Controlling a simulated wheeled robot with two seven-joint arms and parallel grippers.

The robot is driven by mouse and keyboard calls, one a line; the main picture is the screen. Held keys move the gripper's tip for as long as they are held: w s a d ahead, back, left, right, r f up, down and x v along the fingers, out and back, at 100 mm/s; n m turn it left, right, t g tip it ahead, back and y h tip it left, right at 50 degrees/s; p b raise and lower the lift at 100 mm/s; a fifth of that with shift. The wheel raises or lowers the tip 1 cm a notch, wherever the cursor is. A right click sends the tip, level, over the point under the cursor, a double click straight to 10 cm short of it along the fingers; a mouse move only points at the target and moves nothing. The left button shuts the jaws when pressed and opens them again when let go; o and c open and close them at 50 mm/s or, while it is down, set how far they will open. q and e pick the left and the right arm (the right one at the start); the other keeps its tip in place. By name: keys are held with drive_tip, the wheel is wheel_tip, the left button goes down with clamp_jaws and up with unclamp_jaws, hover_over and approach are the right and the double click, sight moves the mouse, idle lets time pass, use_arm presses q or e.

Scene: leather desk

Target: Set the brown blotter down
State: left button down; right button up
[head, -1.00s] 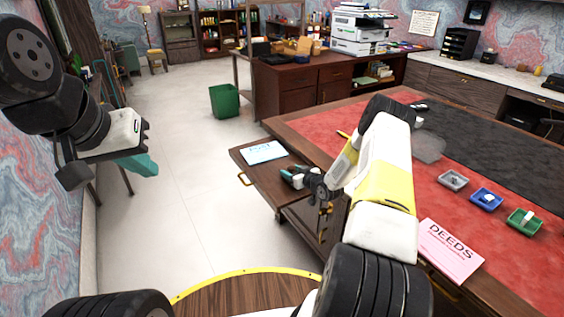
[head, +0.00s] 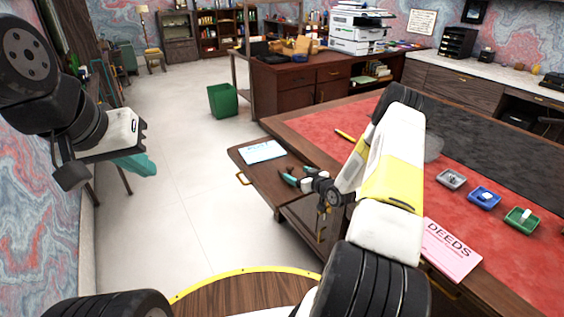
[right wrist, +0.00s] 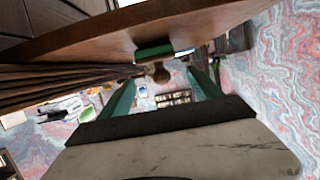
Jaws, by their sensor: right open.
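In the right wrist view, the brown blotter shows as a small brown knob (right wrist: 160,73) on a green base (right wrist: 154,51). The base appears to rest against the wooden side shelf (right wrist: 90,38), which fills the top of that tilted picture. My right gripper (right wrist: 162,95) is open, its teal fingers apart on either side of the knob and not touching it. In the head view, my right gripper (head: 299,175) is low over the side shelf; the blotter is too small and dark there to make out surely. My left gripper (head: 135,163) hangs far left, away from the desk; its finger gap is hidden.
A light blue pad (head: 262,152) lies on the shelf's far part. The red-topped desk (head: 325,127) carries a yellow marker (head: 345,135), a pink DEEDS pad (head: 450,250) and small grey, blue and green trays (head: 452,180). Floor left of the shelf is clear.

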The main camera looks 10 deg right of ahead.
drive_tip(key=v, duration=0.5)
drive_tip(key=shift+s+d+r, duration=0.1)
drive_tip(key=shift+s, duration=0.1)
wheel_tip(320, 180, up, 16)
drive_tip(key=g+h, duration=0.3)
drive_tip(key=s+a+r+m+g+h, duration=0.1)
drive_tip(key=s+a+r+h, duration=0.1)
drive_tip(key=s+r, duration=0.65)
drive_tip(key=s+a+r+g, duration=0.1)
drive_tip(key=s+a+r, duration=0.2)
drive_tip(key=s, duration=0.5)
drive_tip(key=s+a+r+m+g+y, duration=0.1)
drive_tip(key=s+a+r, duration=0.2)
drive_tip(key=s, duration=0.6)
drive_tip(key=s+a+r+m+g+y, duration=0.1)
drive_tip(key=s+a+r, duration=0.3)
drive_tip(key=s, duration=0.5)
drive_tip(key=shift+r+g, duration=0.3)
drive_tip(key=shift+r, duration=0.45)
drive_tip(key=shift+w+a, duration=0.1)
